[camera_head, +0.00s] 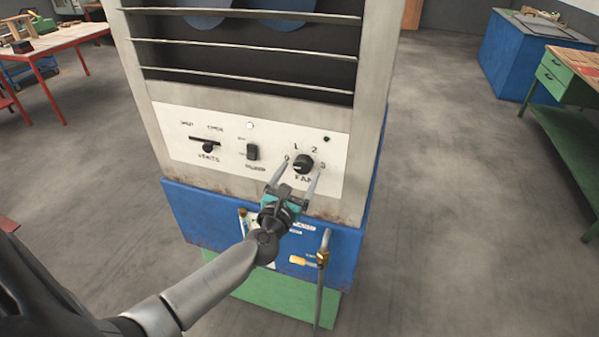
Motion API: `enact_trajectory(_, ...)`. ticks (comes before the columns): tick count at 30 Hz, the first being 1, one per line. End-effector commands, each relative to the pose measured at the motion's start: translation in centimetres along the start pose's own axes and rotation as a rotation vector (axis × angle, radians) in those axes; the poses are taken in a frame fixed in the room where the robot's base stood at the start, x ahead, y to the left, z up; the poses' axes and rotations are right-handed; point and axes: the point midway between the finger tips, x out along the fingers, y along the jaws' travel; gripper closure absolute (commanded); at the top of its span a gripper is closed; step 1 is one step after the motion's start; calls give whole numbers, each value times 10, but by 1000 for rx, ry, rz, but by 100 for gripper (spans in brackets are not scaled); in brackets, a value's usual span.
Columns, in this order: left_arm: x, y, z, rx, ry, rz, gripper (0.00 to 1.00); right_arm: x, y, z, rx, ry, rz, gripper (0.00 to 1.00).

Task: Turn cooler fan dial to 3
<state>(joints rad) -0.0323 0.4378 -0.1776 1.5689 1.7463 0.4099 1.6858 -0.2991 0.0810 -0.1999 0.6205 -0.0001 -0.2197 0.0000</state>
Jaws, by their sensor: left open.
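The cooler (365,110) stands in front of me, with a grey upper body, a white control panel and a blue base. The black fan dial (303,164) is at the right of the panel, with the marks 0, 1, 2 and 3 around it and the word FAN below. Its pointer seems to face the upper left, but the exact mark is hard to tell. My left gripper (297,176) is open, with one finger on each side of the dial's lower part. I cannot tell whether the fingers touch it. My right gripper is not in view.
A pipe with a yellow-handled valve (300,261) is below. A red table (60,42), a blue cabinet (520,55) and a green workbench (565,80) stand farther off. Floor at both sides is clear.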

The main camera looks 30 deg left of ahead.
Motion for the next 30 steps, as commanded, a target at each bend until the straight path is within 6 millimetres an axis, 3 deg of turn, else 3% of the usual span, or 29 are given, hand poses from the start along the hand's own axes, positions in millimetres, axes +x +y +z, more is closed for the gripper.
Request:
enact_trajectory(6,11,0,1,0,-1,1,13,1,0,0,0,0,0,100)
enact_trajectory(14,12,0,0,0,0,1,13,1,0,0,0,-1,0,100)
enact_trajectory(30,12,0,0,0,0,1,72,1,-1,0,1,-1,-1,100)
